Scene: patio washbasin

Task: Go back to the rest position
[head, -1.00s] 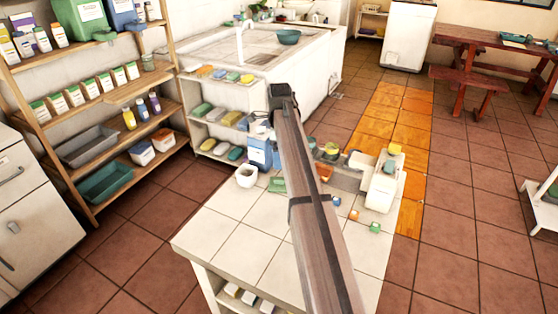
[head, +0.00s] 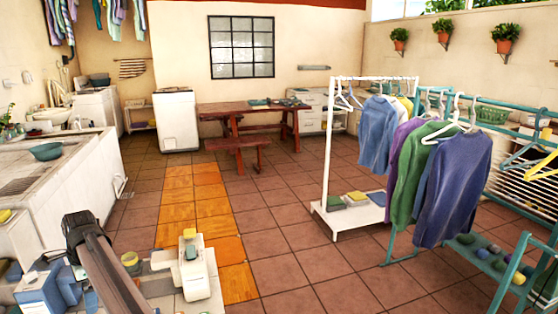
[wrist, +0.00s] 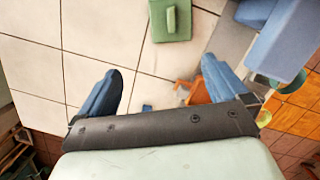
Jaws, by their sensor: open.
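My gripper (wrist: 162,65) shows in the wrist view with its two blue fingers spread wide apart. Nothing is held between them. The white tiled worktop (wrist: 90,65) lies below the fingers. A green block (wrist: 170,20) lies on the tiles beyond the fingertips. A small blue cube (wrist: 147,107) and an orange item (wrist: 195,92) show between the fingers near the dark palm bar. In the head view my arm crosses the lower left, and I cannot make out the fingers there.
A large blue item (wrist: 285,40) stands right of the fingers. In the head view, a white machine (head: 193,268) stands at the worktop's end. The washbasin counter (head: 80,190) is left and a clothes rack (head: 330,150) right. The tiled floor (head: 300,240) between is open.

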